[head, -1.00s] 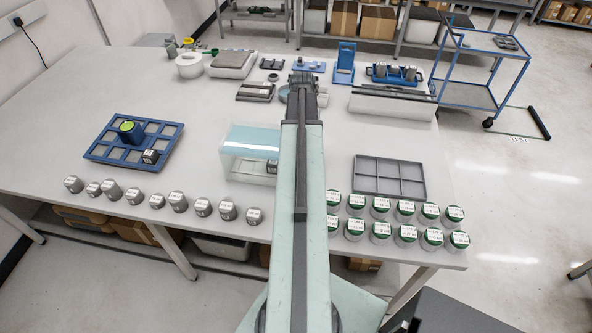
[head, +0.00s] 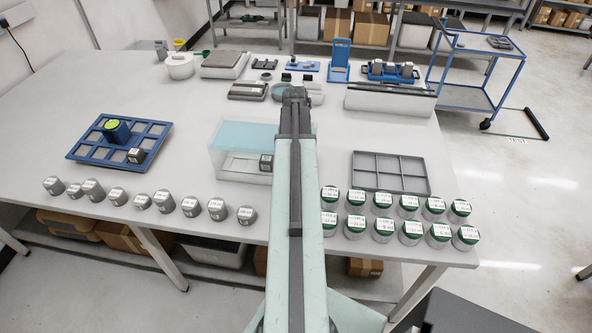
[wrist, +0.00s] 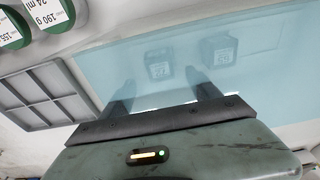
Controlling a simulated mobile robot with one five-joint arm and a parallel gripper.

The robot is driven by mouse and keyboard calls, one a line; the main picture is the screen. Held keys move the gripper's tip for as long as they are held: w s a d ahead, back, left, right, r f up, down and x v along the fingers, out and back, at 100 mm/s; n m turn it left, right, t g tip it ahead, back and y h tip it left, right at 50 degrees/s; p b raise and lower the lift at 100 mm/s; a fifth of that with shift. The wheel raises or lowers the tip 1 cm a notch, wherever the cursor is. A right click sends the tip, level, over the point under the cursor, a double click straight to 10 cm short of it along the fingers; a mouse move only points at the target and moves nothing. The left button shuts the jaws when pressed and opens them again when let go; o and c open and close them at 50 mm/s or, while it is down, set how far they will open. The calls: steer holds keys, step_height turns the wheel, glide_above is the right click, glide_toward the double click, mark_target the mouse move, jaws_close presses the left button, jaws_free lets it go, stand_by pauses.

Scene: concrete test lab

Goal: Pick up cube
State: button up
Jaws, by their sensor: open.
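A small dark cube with a white label (head: 266,162) sits inside the clear box with a pale blue top (head: 246,134), near its right side. Another dark labelled cube (head: 134,155) sits in the blue compartment tray (head: 84,152). In the wrist view, two dark labelled cube shapes (wrist: 158,66) (wrist: 219,50) show blue-tinted beyond my gripper; one may be a reflection. My gripper (wrist: 160,85) is open, its fingers apart and the cube shapes ahead, not between them. I cannot tell whether the fingers are behind the blue panel. In the head view, my arm hides the table right of the box.
A grey compartment tray (head: 390,188) lies right of my arm, with green-lidded jars (head: 383,228) before it. Silver cylinders (head: 166,201) line the front left edge. A green-topped blue block (head: 116,132) stands in the blue tray. Equipment fills the back; the table's far left is clear.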

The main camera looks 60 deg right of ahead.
steer(key=f+b, duration=0.4)
steer(key=f, duration=0.1)
steer(key=f+b, duration=0.2)
steer(key=shift+w+d+f, duration=0.15)
steer(key=shift+d, duration=0.25)
steer(key=shift+r, duration=0.2)
jaws_close()
steer(key=shift+r, duration=0.1)
step_height(320, 180, up, 10)
steer(key=p, duration=1)
